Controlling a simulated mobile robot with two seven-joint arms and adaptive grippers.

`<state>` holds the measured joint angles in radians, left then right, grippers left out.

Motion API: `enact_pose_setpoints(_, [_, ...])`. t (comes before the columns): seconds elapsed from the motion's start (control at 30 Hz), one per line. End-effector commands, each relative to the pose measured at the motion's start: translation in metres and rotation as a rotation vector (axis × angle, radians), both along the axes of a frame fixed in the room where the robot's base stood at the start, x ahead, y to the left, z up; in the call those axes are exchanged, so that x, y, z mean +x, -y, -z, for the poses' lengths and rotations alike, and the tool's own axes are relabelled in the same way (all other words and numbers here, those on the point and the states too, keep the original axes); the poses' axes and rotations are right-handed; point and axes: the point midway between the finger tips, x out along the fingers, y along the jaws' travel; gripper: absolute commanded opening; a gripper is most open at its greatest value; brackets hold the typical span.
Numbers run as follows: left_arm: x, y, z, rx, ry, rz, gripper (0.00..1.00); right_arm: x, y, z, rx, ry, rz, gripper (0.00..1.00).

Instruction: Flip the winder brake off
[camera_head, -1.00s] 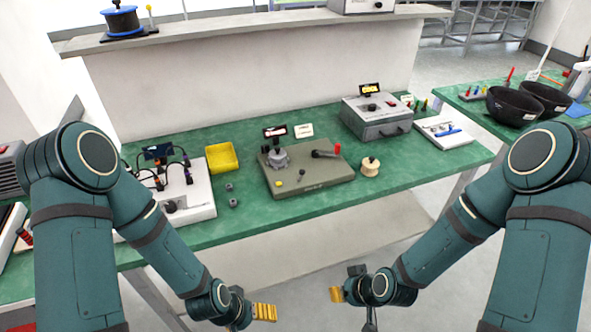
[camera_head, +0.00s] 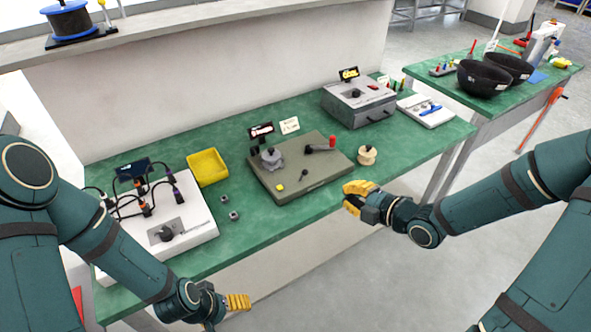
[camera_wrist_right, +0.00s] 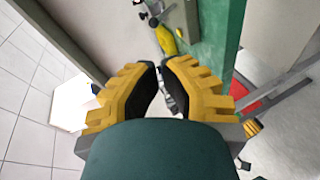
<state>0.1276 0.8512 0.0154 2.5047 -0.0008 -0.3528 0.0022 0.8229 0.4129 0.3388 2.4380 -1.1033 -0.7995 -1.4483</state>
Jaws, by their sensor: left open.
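The winder is an olive-green plate (camera_head: 318,183) on the green bench, with a grey chuck (camera_head: 271,158) and a crank with a red knob (camera_head: 332,142). A small dark lever (camera_head: 304,174) stands on the plate near a yellow button (camera_head: 280,187); it may be the brake, and its setting is too small to tell. My right gripper (camera_head: 352,195) is just off the bench's front edge, right of the plate, apart from it. Its fingers are apart and empty in the right wrist view (camera_wrist_right: 163,88). My left gripper (camera_head: 238,302) is open and empty, low before the bench.
A wooden spool (camera_head: 367,155) stands right of the plate, close to my right gripper. A yellow tray (camera_head: 207,167), small grey parts and a white unit with cables (camera_head: 190,222) are to the left. A grey box (camera_head: 358,105) stands behind right.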

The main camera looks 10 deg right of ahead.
Motion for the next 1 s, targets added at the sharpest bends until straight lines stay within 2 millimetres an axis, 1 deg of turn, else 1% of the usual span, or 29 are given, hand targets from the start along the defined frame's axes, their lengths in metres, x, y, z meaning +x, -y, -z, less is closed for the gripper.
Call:
enact_pose_setpoints(0.1, [0.000, 0.000, 0.001, 0.000, 0.000, 0.000, 0.81, -0.001, 0.006, -0.008, -0.068, 0.072, -0.033, 0.00])
enact_pose_setpoints(0.2, [0.000, 0.000, 0.001, 0.000, 0.000, 0.000, 0.81, -0.002, 0.008, -0.012, -0.096, 0.102, -0.051, 0.00])
enact_pose_setpoints(0.57, [0.000, 0.000, 0.001, 0.000, 0.000, 0.001, 0.81, -0.002, 0.007, -0.012, -0.104, 0.109, -0.056, 0.00])
enact_pose_setpoints(0.67, [0.000, 0.000, 0.002, 0.000, 0.000, 0.001, 0.81, 0.001, 0.006, -0.011, -0.104, 0.110, -0.057, 0.00])
enact_pose_setpoints(0.83, [0.001, 0.000, 0.006, 0.000, 0.002, 0.000, 0.81, 0.016, -0.006, -0.004, -0.100, 0.109, -0.059, 0.00])
enact_pose_setpoints(1.0, [0.002, 0.000, 0.013, 0.001, 0.005, -0.001, 0.81, 0.043, -0.023, 0.006, -0.099, 0.108, -0.059, 0.00])
